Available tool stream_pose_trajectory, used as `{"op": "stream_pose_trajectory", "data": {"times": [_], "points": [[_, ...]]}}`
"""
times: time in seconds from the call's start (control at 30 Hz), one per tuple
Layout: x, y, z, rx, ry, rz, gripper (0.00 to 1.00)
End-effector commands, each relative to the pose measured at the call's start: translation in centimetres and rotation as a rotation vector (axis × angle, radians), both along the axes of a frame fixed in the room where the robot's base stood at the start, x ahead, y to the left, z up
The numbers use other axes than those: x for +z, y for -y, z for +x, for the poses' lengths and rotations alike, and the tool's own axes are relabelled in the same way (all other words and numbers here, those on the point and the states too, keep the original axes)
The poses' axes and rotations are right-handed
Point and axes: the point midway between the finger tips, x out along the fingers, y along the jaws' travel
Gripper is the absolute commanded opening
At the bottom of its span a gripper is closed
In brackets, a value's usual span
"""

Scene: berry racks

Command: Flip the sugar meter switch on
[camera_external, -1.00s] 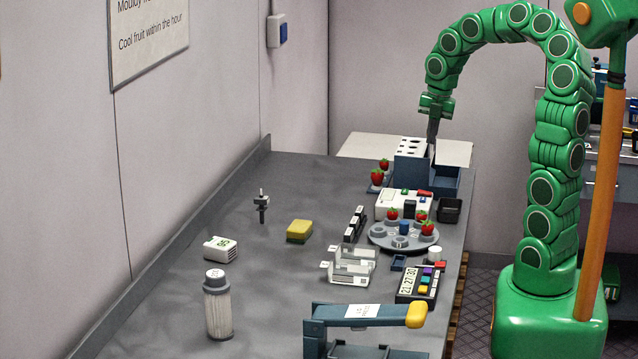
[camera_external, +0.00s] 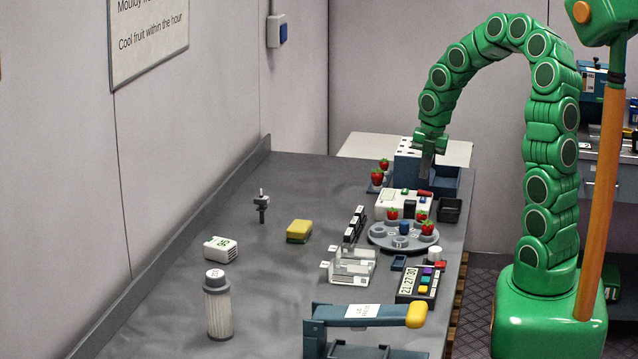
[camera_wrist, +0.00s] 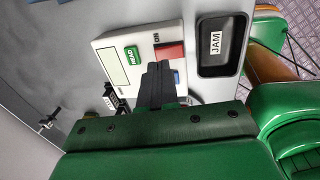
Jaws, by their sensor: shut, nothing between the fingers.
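The sugar meter (camera_external: 385,207) is a white box on the bench, with a green button and a red switch (camera_external: 424,193) on top. In the wrist view the meter (camera_wrist: 115,42) shows a blank display, a green READ button (camera_wrist: 133,55) and the red rocker switch (camera_wrist: 169,51) next to the word ON. My gripper (camera_external: 427,174) points down above the meter's far right side, in front of the blue rack box. In the wrist view its dark fingers (camera_wrist: 158,82) are together and empty, just below the red switch in the picture. I cannot tell whether they touch the meter.
A dark JAM bin (camera_wrist: 214,66) stands right of the meter, also in the external view (camera_external: 450,211). A blue rack box (camera_external: 407,170) is behind it. A grey turntable (camera_external: 390,243) with strawberries stands in front. The bench's left side is more open, near a sponge (camera_external: 299,229).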

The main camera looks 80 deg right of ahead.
Motion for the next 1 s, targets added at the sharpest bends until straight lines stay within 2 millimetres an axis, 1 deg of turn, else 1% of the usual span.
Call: {"op": "stream_pose_trajectory", "data": {"times": [0.03, 0.1, 0.3, 0.5, 0.8, 1.0], "points": [[-0.8, 0.0, 0.0, 0.000, -0.004, 0.002, 0.00], [-1.6, -0.1, 0.1, 0.000, -0.005, 0.004, 0.00], [-3.2, -0.1, 0.4, 0.001, -0.001, 0.001, 0.00], [-3.6, -0.1, 0.5, 0.000, -0.001, 0.001, 0.00], [-3.6, -0.1, 0.5, 0.000, -0.002, 0.001, 0.00], [-4.0, -0.1, 0.7, 0.001, -0.036, 0.003, 0.00]]}}
